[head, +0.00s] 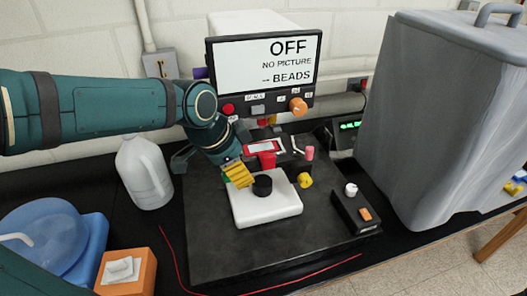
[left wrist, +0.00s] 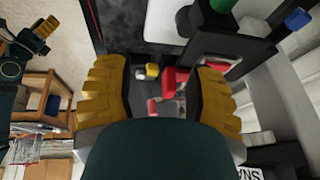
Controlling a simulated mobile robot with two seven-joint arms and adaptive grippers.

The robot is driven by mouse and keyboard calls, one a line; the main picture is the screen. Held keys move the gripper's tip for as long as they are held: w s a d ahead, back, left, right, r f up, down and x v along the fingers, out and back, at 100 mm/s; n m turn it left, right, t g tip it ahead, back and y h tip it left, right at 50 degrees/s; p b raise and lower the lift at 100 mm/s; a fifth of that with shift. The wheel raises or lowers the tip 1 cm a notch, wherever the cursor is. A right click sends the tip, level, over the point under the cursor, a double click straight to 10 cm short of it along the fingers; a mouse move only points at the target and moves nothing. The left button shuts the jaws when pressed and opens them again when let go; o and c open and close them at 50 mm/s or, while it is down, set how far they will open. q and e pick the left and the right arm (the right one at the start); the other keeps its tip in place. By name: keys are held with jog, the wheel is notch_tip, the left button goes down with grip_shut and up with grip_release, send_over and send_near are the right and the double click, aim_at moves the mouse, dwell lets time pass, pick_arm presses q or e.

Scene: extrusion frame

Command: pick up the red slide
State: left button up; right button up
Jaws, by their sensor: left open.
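The red slide (head: 267,159) shows as a red tab in front of a red-edged pale plate, on the dark stage under the screen. In the left wrist view a red block (left wrist: 169,79) shows between my fingers, farther off and nearer the right finger. My left gripper (head: 238,174) is just left of the red slide and low over the white base, its yellow fingers beside a black cylinder (head: 262,185). Its two fingers stand wide apart with nothing held. Yellow fingers that look like my right gripper (left wrist: 45,27) show small in the left wrist view; their opening is unclear.
A screen (head: 265,62) reading OFF stands behind, with an orange knob (head: 298,105) below. A yellow knob (head: 305,180) and pink peg (head: 309,153) are right of the slide. A black control box (head: 352,212) and large grey cover (head: 440,110) stand right. A white jug (head: 145,175) stands left.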

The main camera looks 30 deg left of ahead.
aim_at(269, 156)
pick_arm(q)
jog(key=w, duration=0.1)
jog(key=w+d, duration=0.1)
jog(key=w, duration=0.2)
jog(key=shift+w+d, duration=0.25)
jog(key=shift+w, duration=0.15)
jog(key=shift+w+d+p, duration=0.2)
jog(key=shift+w+p, duration=0.05)
jog(key=shift+w, duration=0.35)
jog(key=shift+w+d+p, duration=0.2)
jog(key=shift+w, duration=0.35)
jog(key=shift+x, duration=1.25)
jog(key=shift+f, duration=0.3)
grip_shut()
